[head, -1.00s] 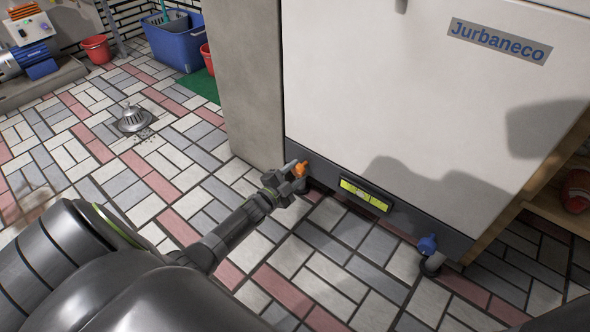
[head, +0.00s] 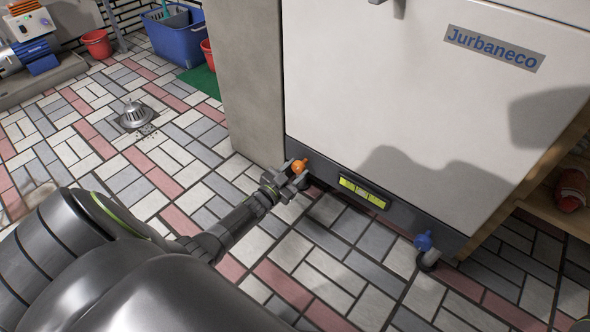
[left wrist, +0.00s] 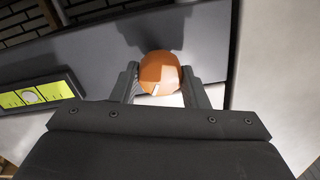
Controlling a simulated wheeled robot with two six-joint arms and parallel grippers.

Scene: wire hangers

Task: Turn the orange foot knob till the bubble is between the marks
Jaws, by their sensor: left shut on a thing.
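The orange foot knob (head: 300,166) is at the lower left corner of the white cabinet (head: 420,100). My left gripper (head: 297,172) is shut on it; in the left wrist view the knob (left wrist: 160,73) sits between the two fingers (left wrist: 160,88). The yellow-green level vial (head: 362,192) is set in the dark base strip to the right of the knob. It also shows in the left wrist view (left wrist: 50,91), with a pale bubble (left wrist: 30,96) near its dark marks; its exact place between them is too small to tell. My right gripper is not in view.
A blue foot knob (head: 423,242) is at the cabinet's lower right. A concrete pillar (head: 238,80) stands just left of the cabinet. A metal floor drain (head: 135,115), blue tub (head: 176,40) and red bucket (head: 97,43) are farther back. The tiled floor before the cabinet is mostly clear.

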